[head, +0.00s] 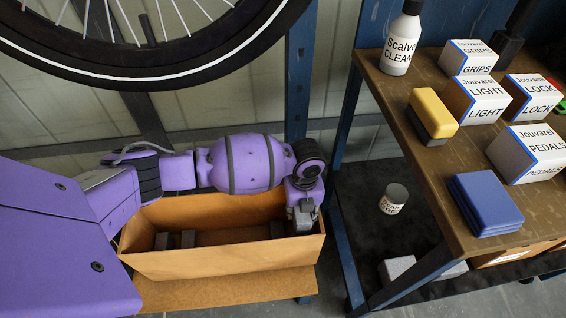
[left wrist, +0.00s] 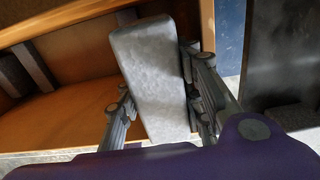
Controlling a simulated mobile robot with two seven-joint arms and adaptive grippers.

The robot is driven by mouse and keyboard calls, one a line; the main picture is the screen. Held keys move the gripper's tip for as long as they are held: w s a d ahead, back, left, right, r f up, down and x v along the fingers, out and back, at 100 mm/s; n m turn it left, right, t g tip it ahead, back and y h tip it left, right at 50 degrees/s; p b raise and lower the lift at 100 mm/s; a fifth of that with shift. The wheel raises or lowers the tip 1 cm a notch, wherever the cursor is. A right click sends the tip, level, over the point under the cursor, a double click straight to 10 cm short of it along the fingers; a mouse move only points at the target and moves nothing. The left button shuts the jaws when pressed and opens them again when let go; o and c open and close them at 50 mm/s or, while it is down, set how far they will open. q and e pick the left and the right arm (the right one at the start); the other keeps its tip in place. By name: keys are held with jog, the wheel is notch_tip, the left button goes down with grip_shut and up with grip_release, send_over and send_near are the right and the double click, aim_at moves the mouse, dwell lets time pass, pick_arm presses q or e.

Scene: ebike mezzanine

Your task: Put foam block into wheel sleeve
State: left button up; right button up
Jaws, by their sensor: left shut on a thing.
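My left gripper (head: 304,215) is over the right end of the open cardboard box, which looks like the wheel sleeve (head: 225,263). In the left wrist view, the gripper (left wrist: 162,100) is shut on a light grey foam block (left wrist: 152,75), with one finger on each side. The block is upright between the fingers; the sleeve's brown wall and floor (left wrist: 75,115) show behind and left of it. Whether the block touches the sleeve floor is unclear. In the head view, the gripper mostly hides the block. My right gripper is not in view.
Dark grey pieces (head: 188,238) stand at the sleeve's left end. A bicycle wheel (head: 150,60) hangs above my left arm. A blue post (head: 300,70) stands behind. The workbench (head: 440,165) at right holds boxes, a bottle and a sponge. Grey blocks (head: 398,268) lie on its lower shelf.

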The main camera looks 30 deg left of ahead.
pick_arm(q)
jog(key=o, duration=1.1)
jog(key=shift+w+d+r, duration=0.1)
jog(key=shift+r, duration=0.05)
jog(key=shift+o, duration=0.3)
jog(key=shift+w, duration=0.1)
jog(key=shift+r, duration=0.2)
notch_tip(320, 180, up, 12)
jog(key=shift+f, duration=0.25)
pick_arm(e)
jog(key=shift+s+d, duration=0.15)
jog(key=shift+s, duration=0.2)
pick_arm(q)
jog(key=shift+s+f, duration=0.1)
jog(key=shift+s, duration=0.1)
